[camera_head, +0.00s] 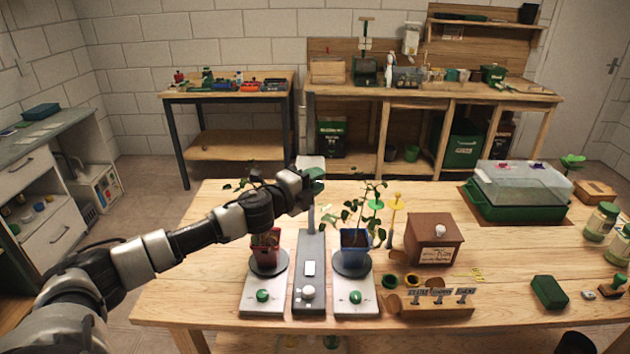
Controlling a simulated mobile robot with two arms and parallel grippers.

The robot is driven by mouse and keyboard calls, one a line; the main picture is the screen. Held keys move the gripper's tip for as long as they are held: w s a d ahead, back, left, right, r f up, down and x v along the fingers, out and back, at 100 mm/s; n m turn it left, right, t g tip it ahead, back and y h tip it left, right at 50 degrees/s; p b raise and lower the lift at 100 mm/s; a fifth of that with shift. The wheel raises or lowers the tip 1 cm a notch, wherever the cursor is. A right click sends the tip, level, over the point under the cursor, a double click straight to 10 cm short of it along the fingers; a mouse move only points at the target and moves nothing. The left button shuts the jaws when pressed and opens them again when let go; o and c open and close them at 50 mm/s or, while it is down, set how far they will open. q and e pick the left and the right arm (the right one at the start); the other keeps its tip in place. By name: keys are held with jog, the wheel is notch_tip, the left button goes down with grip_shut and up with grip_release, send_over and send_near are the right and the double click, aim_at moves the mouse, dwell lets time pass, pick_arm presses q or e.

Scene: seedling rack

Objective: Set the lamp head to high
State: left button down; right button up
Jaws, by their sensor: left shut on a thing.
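The lamp stands on a grey base (311,250) between two plant stands, with a white knob (308,292) at its front. A grey post (311,217) rises from the base. The lamp head (311,162), a pale block, is at the top of the post, partly hidden by my gripper. My left gripper (309,180) reaches in from the left, above the red pot, and is shut on the lamp head; its fingertips are small and hard to make out. My right gripper is not in view.
A red pot (265,252) with a plant stands left of the post, a blue pot (354,244) with a taller plant right of it. Further right are a wooden box (434,243), a wooden label stand (432,308) and a green propagator tray (515,210).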

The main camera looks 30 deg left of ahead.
pick_arm(q)
notch_tip(320, 180, up, 13)
jog(key=p, duration=1.1)
jog(key=shift+f+p, duration=0.15)
jog(key=shift+p, duration=0.2)
jog(key=shift+w, duration=0.1)
jog(key=c, duration=1)
grip_release()
jog(key=shift+c, duration=0.2)
jog(key=shift+o, duration=0.7)
jog(key=shift+f, duration=0.15)
jog(key=b+v, duration=0.7)
jog(key=v, duration=0.4)
